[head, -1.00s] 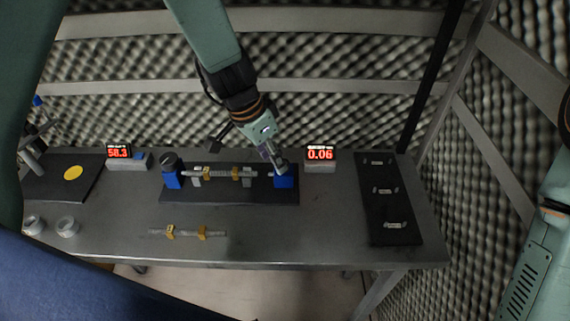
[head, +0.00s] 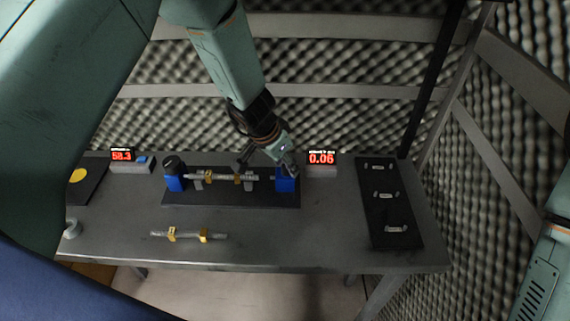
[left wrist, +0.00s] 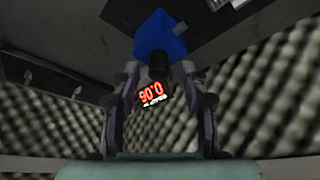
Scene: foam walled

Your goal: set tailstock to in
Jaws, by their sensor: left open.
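The tailstock (head: 286,183) is the blue block at the right end of a black fixture base (head: 230,198). A shaft with brass-coloured collars (head: 222,177) lies along the fixture, between the tailstock and a blue block with a dark round top (head: 174,176) at the left end. My left gripper (head: 291,170) is at the tailstock's upper back side and partly covers it. In the left wrist view the blue tailstock (left wrist: 160,36) shows beyond the open fingers (left wrist: 160,105), with a dark knob (left wrist: 160,66) toward them. Contact cannot be told. My right gripper is out of view.
A red display reading 0.06 (head: 321,158) stands just right of the tailstock. Another display (head: 122,155) stands at the left. A second shaft with collars (head: 188,236) lies in front. A black panel with handles (head: 388,210) lies at the right. Foam walls stand close behind.

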